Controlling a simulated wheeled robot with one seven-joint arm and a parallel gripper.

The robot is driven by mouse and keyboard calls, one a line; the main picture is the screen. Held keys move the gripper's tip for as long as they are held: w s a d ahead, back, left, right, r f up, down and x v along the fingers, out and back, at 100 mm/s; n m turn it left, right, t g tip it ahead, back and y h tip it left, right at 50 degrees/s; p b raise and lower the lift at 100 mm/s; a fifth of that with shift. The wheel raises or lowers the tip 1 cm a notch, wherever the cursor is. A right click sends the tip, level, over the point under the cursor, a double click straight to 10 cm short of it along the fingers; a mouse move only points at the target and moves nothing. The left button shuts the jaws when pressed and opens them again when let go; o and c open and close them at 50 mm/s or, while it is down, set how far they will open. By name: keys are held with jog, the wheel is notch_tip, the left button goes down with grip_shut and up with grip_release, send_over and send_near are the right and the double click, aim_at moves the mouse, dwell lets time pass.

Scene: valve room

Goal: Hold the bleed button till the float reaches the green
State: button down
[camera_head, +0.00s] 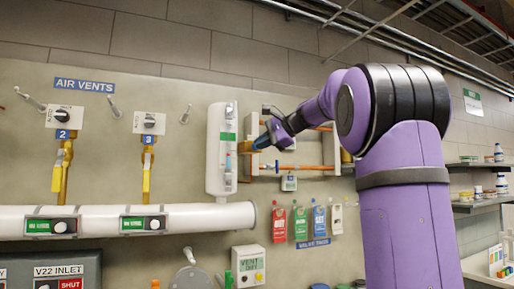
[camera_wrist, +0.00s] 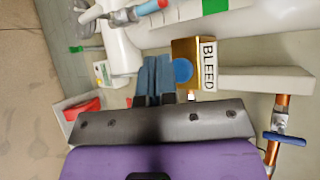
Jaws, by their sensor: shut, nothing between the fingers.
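The brass bleed block (camera_wrist: 207,48) carries a BLEED label and a round blue button (camera_wrist: 183,71) in the wrist view. My gripper (camera_wrist: 154,62) is shut and empty, its blue-grey fingers just left of the button in that view; I cannot tell whether they touch the block. In the head view my gripper (camera_head: 261,143) is at the brass block (camera_head: 245,147), on the right side of a white upright float chamber (camera_head: 214,168). A green band (camera_head: 228,136) shows on the chamber's gauge. The float itself is too small to make out.
A white horizontal pipe (camera_head: 100,221) runs below the chamber. Copper pipework (camera_head: 300,168) is right of my gripper. Coloured valve tags (camera_head: 300,222) hang below. Yellow-handled vents 2 (camera_head: 62,165) and 3 (camera_head: 147,168) are left.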

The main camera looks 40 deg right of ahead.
jog(key=shift+w, duration=0.15)
jog(key=shift+w+d, duration=0.1)
jog(key=shift+w, duration=0.15)
jog(key=shift+w+d, duration=0.15)
jog(key=shift+w, duration=0.3)
dwell(1.1)
dwell(2.8)
jog(key=shift+s+a, duration=0.25)
jog(key=shift+s, duration=0.6)
jog(key=shift+s, duration=0.1)
jog(key=shift+s+a, duration=0.25)
jog(key=shift+s, duration=0.5)
jog(key=shift+s+a, duration=0.2)
jog(key=shift+s, duration=0.6)
jog(key=shift+s+a, duration=0.25)
jog(key=shift+s, duration=0.5)
